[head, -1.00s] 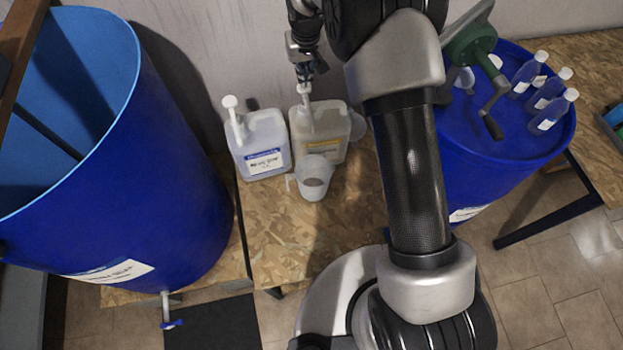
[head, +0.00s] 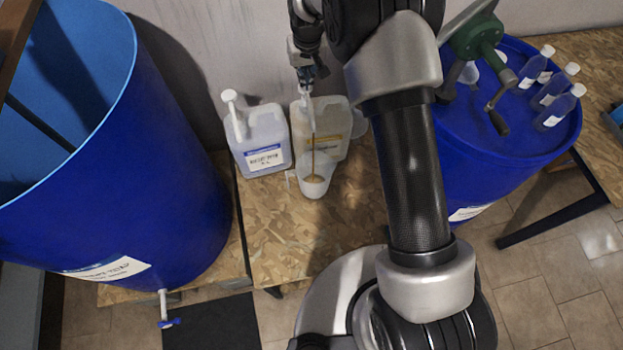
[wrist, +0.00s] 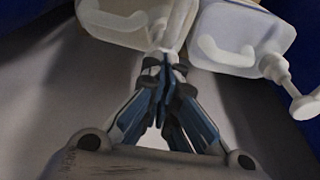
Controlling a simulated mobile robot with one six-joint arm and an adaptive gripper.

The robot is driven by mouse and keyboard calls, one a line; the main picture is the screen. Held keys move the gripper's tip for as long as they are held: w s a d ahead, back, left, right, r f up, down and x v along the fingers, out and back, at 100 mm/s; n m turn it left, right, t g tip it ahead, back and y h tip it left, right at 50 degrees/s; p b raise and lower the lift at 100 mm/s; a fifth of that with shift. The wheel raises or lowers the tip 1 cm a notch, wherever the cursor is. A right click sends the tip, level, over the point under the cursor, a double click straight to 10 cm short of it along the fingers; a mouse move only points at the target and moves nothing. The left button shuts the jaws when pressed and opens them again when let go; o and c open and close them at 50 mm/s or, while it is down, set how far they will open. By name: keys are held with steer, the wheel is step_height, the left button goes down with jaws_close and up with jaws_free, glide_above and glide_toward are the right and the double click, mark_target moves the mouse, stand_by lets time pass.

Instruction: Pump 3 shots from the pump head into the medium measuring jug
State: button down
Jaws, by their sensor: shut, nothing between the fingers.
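The medium measuring jug (head: 318,186) stands upright on the wooden bench, in front of the yellowish canister (head: 333,127). A thin amber stream (head: 313,152) runs down from the canister's pump into the jug, where some amber liquid shows. My gripper (head: 306,84) points down with its fingers shut and empty, pressing on top of the pump head, which is mostly hidden by the fingers. In the wrist view the shut fingertips (wrist: 166,62) meet over the pump, above the canister (wrist: 178,22).
A white canister (head: 262,140) with its own raised pump stands close on the left. Another clear vessel (head: 358,124) is partly hidden behind my arm. A large blue drum (head: 150,190) fills the left. A second drum (head: 500,140) on the right carries bottles and a hand-crank pump.

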steer(key=shift+s+f+b, duration=0.1)
steer(key=shift+f+b, duration=0.35)
steer(key=shift+f, duration=0.6)
steer(key=shift+w+p+v, duration=0.2)
steer(key=shift+p+v, duration=0.4)
steer(key=shift+v, duration=0.35)
steer(key=shift+w+p+v, duration=0.2)
steer(key=shift+p+v, duration=0.45)
steer(key=shift+v, duration=0.3)
steer(key=shift+w+p+v, duration=0.2)
steer(key=shift+p+v, duration=0.4)
steer(key=shift+v, duration=0.35)
steer(key=shift+w+a, duration=0.1)
